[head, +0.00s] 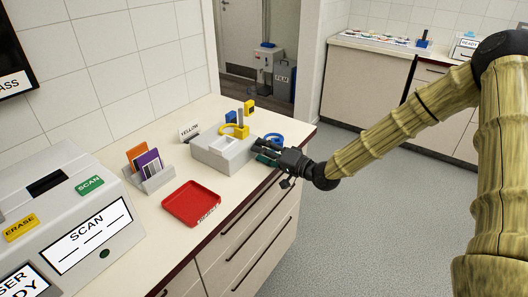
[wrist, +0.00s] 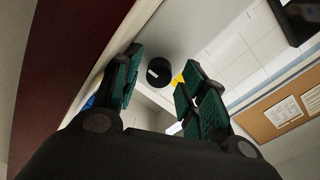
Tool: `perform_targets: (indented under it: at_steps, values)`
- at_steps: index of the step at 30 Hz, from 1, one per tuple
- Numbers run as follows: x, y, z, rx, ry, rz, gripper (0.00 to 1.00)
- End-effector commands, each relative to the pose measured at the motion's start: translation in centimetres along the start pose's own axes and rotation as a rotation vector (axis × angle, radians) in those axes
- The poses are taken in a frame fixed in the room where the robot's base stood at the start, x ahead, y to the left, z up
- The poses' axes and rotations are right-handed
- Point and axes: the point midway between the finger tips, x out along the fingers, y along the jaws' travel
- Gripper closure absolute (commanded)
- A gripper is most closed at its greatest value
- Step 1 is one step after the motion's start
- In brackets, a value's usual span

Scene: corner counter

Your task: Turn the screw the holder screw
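The holder is a light grey block (head: 222,150) on the counter, with a yellow ring-shaped part (head: 236,130) and a blue part (head: 231,117) on top. A round black knob with a white mark (wrist: 159,72), which looks like the holder's screw, shows in the wrist view on a pale face. My gripper (head: 266,150) is beside the right side of the block. In the wrist view my gripper (wrist: 163,62) has its green-padded fingers apart, with the knob between and beyond their tips. I cannot tell whether the fingers touch it. The knob is hidden in the head view.
A blue ring (head: 274,139) lies behind my gripper. A grey scanner machine (head: 75,230) fills the near left. Open floor lies right of the counter.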

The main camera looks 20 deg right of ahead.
Motion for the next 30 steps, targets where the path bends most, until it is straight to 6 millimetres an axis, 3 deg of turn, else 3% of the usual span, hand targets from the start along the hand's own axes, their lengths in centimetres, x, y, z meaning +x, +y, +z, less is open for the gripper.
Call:
perform_targets:
  at_steps: [14,30]
  values:
    - [-0.05,0.19,-0.03,-0.023,0.001,0.003,0.53]
    - [-0.02,0.19,-0.01,-0.420,0.013,0.004,0.53]
